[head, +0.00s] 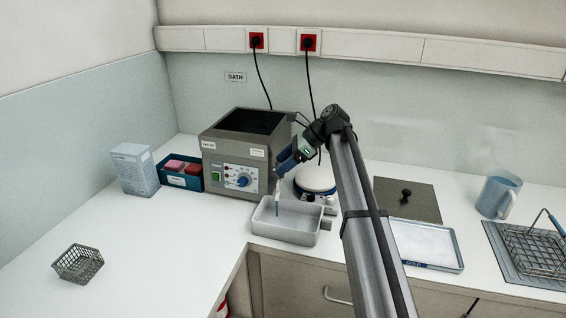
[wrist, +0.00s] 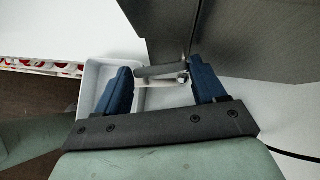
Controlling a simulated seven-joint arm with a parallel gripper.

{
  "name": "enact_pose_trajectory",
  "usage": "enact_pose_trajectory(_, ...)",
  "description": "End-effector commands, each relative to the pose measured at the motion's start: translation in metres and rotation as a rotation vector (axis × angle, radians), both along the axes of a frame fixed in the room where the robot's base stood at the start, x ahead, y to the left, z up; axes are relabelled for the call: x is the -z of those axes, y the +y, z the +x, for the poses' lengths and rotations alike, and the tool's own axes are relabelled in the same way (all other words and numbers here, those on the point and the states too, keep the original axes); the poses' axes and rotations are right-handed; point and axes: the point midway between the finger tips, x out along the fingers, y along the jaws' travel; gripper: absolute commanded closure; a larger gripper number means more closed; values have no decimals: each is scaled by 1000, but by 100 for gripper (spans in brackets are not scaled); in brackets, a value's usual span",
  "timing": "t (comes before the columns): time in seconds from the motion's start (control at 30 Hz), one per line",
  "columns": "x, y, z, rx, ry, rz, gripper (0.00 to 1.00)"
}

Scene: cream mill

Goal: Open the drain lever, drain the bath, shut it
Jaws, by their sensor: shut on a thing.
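The grey bath (head: 217,148) stands at the back of the bench, with a dark open top and a front control panel with a blue knob. A pale grey basin (head: 262,226) sits before it; its corner shows in the wrist view (wrist: 92,95). My gripper (head: 281,172) is at the bath's front right, above the basin. In the wrist view its blue fingers (wrist: 160,70) are shut on a grey bar, the drain lever (wrist: 155,71). A pale streak (head: 277,197) runs down from there into the basin, seemingly water. The spout is mostly hidden.
A white round-topped device (head: 315,179) stands close right of my gripper, partly behind my arm. A blue box with blocks (head: 180,181) and a carton (head: 134,168) stand left of the bath.

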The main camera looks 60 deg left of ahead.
Motion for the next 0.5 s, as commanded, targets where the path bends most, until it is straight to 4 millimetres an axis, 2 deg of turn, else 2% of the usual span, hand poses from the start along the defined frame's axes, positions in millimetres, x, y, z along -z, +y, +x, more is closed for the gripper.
enact_pose_trajectory(0.23,0,0,0,-1,1,1,60)
enact_pose_trajectory(0.27,0,0,0,-1,1,1,28)
enact_pose_trajectory(0.5,0,0,0,1,1,1,5)
